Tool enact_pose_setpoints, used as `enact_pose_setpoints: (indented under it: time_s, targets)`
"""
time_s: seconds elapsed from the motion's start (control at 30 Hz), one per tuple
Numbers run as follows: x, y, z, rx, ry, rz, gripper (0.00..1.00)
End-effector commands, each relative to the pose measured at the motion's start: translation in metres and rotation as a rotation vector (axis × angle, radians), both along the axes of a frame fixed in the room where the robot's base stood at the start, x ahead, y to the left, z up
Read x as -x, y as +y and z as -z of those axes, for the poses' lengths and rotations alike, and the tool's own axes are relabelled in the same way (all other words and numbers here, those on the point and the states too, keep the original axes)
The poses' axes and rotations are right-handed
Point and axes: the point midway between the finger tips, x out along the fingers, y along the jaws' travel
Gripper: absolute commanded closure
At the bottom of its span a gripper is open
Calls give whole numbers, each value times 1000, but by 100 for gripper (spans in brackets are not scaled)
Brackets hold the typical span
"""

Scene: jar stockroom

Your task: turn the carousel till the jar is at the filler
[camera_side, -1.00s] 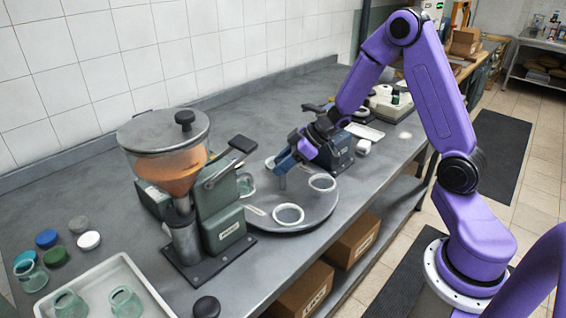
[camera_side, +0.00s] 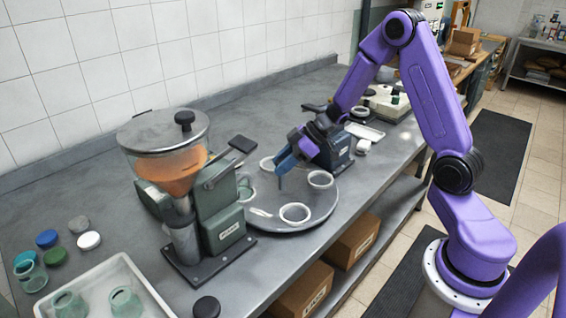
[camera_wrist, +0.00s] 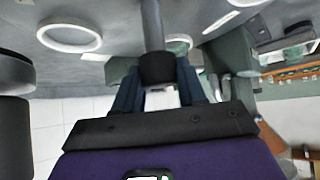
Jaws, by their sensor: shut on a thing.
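The carousel (camera_side: 290,197) is a round grey turntable with white rings (camera_side: 295,213) on it. A pale green glass jar (camera_side: 245,188) is at its left edge, partly hidden behind the green body of the filler (camera_side: 220,215). The filler has a clear hopper (camera_side: 170,165) with orange contents. My gripper (camera_side: 284,163) is over the carousel, with its blue fingers shut on an upright grey peg (camera_side: 281,182). The peg also shows in the wrist view (camera_wrist: 152,25), rising from between the fingers (camera_wrist: 158,88).
A white tray (camera_side: 75,285) with glass jars stands at the front left, beside several coloured lids (camera_side: 55,257). A dark blue-grey machine (camera_side: 338,155) stands behind the carousel. A black knob (camera_side: 206,307) is at the bench's front edge.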

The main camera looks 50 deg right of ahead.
Motion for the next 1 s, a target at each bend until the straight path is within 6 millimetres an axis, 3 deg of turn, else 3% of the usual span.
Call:
enact_pose_setpoints:
  time_s: [0.03, 0.07, 0.13, 0.57, 1.0]
  targets:
    - [-3, 3, -2, -4, -8, -5, 100]
    - [-3, 3, -2, -4, -8, -5, 56]
    - [-2, 3, -2, -3, -7, -5, 35]
    - [2, -3, -7, -1, -5, -1, 35]
    - [39, -46, -63, 1, -9, 2, 35]
